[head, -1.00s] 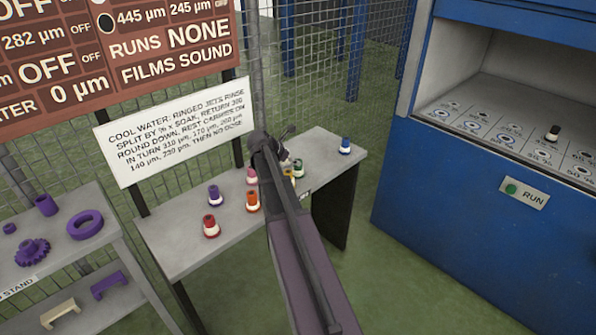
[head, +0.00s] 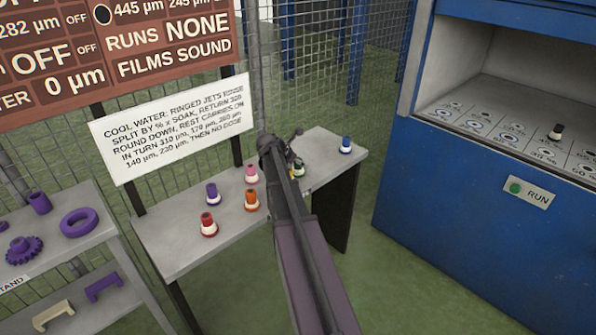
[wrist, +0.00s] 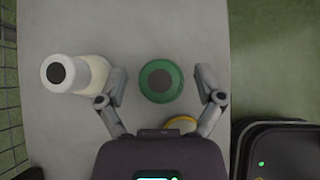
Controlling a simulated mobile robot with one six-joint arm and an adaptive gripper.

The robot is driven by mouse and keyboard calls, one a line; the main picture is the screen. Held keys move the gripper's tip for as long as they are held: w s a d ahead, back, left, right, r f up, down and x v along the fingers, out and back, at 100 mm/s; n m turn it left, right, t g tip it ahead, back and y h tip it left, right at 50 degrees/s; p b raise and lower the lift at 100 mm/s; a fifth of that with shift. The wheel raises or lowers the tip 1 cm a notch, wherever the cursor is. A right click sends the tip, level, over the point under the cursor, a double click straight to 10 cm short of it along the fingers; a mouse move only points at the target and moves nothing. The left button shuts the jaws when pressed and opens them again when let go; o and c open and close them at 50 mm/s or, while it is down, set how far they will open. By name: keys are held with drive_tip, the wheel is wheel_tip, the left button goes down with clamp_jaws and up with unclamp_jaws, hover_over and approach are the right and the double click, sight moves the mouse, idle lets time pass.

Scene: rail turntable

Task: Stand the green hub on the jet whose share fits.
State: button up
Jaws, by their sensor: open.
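The green hub (wrist: 160,81) is seen from above in the wrist view, between the two spread fingers of my gripper (wrist: 161,88), with a gap on each side. My gripper is open and empty. In the head view the green hub (head: 298,168) stands on the grey table (head: 185,240), beside my gripper (head: 280,140) and partly hidden by my arm. The jets (head: 510,138) are ringed, labelled spots on the floor of the blue cabinet at right. Their share labels are too small to read surely. A black-topped white hub (head: 556,132) stands among them.
Close by in the wrist view are a white hub (wrist: 85,74) at left and a partly hidden yellow one (wrist: 180,124). Red (head: 209,225), purple (head: 212,194), orange (head: 252,200), pink (head: 252,173) and blue (head: 346,145) hubs share the table. A sign (head: 175,130) stands behind.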

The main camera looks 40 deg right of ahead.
idle(0.4)
clamp_jaws()
drive_tip(key=shift+r, duration=0.25)
wheel_tip(320, 180, up, 10)
drive_tip(key=p, duration=1)
drive_tip(key=shift+f, duration=0.2)
idle(0.5)
